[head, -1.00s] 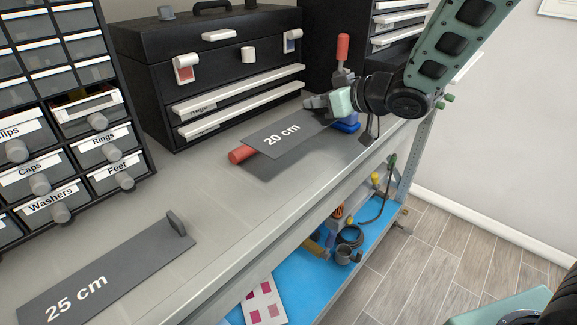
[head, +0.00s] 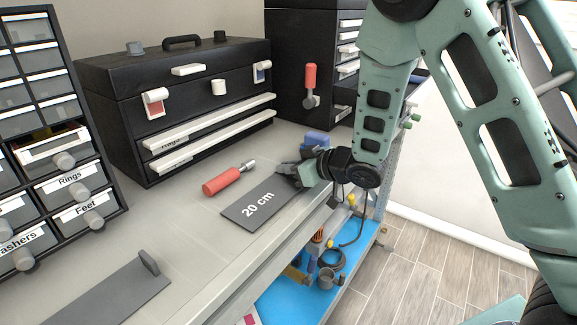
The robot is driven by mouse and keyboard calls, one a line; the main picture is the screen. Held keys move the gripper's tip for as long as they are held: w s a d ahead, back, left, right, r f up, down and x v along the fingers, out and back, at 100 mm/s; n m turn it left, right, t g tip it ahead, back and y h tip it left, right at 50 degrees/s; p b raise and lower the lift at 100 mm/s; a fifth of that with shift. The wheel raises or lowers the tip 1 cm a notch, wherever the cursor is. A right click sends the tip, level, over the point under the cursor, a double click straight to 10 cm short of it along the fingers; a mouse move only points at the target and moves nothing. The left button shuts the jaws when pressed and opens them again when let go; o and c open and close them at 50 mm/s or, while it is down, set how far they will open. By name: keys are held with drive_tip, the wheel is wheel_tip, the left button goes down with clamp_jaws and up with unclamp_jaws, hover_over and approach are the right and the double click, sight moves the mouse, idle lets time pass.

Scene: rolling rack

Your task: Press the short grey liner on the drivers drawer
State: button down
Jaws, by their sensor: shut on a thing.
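The short grey liner, marked 20 cm (head: 238,211), is a flat dark strip low over the bench top. My gripper (head: 291,176) is shut on its far right end; the fingertips are small and partly dark in the view. I cannot tell whether the liner touches the bench. A black toolbox (head: 112,92) stands behind, with two white-handled drawers (head: 208,131); their labels are too small to read fully, so I cannot tell which is the drivers drawer. Both drawers look shut.
A red-handled tool (head: 222,181) lies behind the liner. A longer grey liner with an upright tab (head: 115,295) lies at front left. A small-drawer cabinet (head: 66,207) stands at left. A blue object (head: 315,138) is behind my gripper. The bench front edge drops to a blue shelf (head: 295,303).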

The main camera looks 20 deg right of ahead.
drive_tip(key=shift+f, duration=0.1)
drive_tip(key=shift+f, duration=0.1)
drive_tip(key=c, duration=1.5)
unclamp_jaws()
drive_tip(key=shift+c, duration=0.2)
